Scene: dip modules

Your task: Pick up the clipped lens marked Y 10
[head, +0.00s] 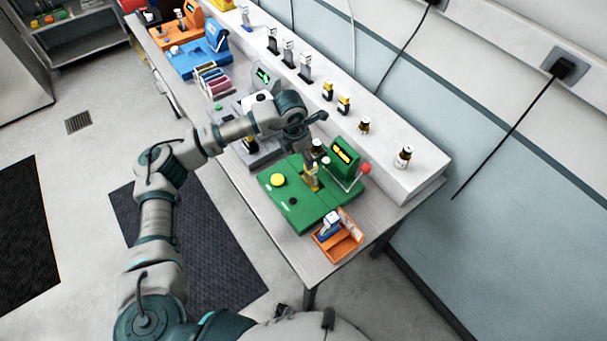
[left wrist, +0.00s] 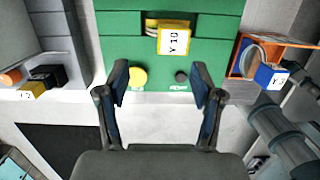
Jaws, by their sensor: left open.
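The clipped lens marked Y 10 shows in the left wrist view as a yellow block with a white label (left wrist: 173,41). It sits in a slot of the green module (left wrist: 115,50). In the head view the green module (head: 290,208) stands near the table's front end, with the lens (head: 311,178) upright at its middle. My right gripper is not in view.
An orange box (head: 347,248) holding a blue labelled piece (left wrist: 270,74) stands beside the green module. A grey module with a yellow-labelled black piece (left wrist: 45,80) is at left. Small bottles line the white shelf (head: 425,178).

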